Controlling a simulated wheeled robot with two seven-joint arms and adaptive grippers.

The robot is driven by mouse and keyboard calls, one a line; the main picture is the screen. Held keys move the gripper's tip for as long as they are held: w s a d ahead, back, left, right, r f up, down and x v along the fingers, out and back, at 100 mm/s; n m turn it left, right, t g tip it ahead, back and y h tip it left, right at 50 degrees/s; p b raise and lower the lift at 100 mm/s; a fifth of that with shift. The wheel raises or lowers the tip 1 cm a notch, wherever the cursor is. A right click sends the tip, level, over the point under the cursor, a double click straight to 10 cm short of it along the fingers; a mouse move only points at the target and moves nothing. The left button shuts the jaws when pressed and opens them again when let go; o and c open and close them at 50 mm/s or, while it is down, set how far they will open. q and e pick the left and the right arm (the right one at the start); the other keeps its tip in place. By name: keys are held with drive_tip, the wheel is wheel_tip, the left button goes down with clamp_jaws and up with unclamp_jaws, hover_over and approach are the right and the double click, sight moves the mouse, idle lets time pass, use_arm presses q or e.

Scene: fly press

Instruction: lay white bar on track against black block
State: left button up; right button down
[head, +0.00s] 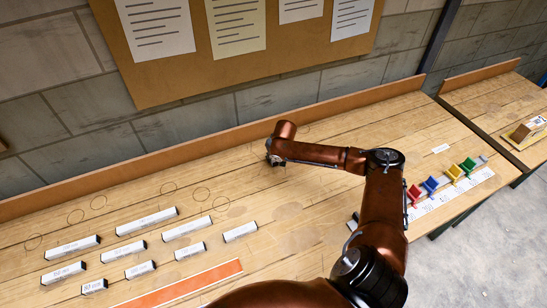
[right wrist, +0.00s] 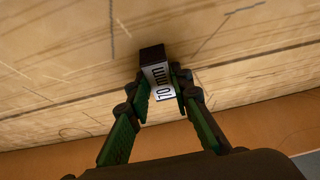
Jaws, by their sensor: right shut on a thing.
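My right gripper (head: 274,160) is over the back middle of the table, close to the rear ledge. In the right wrist view its green-padded fingers (right wrist: 158,100) are shut on a small bar (right wrist: 161,80) with a white printed face and a dark end. In the head view the held bar is mostly hidden by the gripper. Several other white bars with black ends (head: 147,221) lie in rows at the left. An orange strip with a white border (head: 185,284) lies at the front; I cannot tell whether it is the track. No black block is clearly identifiable. My left gripper is not in view.
Red, blue, yellow and green pieces (head: 453,173) stand along a white marked strip at the right. A dark object (head: 353,220) is partly hidden beside my right arm. A wooden ledge (head: 200,144) runs along the back. The table between bars and arm is clear.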

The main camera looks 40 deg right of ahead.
drive_tip(key=shift+r, duration=0.15)
drive_tip(key=c, duration=1.7)
unclamp_jaws()
drive_tip(key=shift+c, duration=0.2)
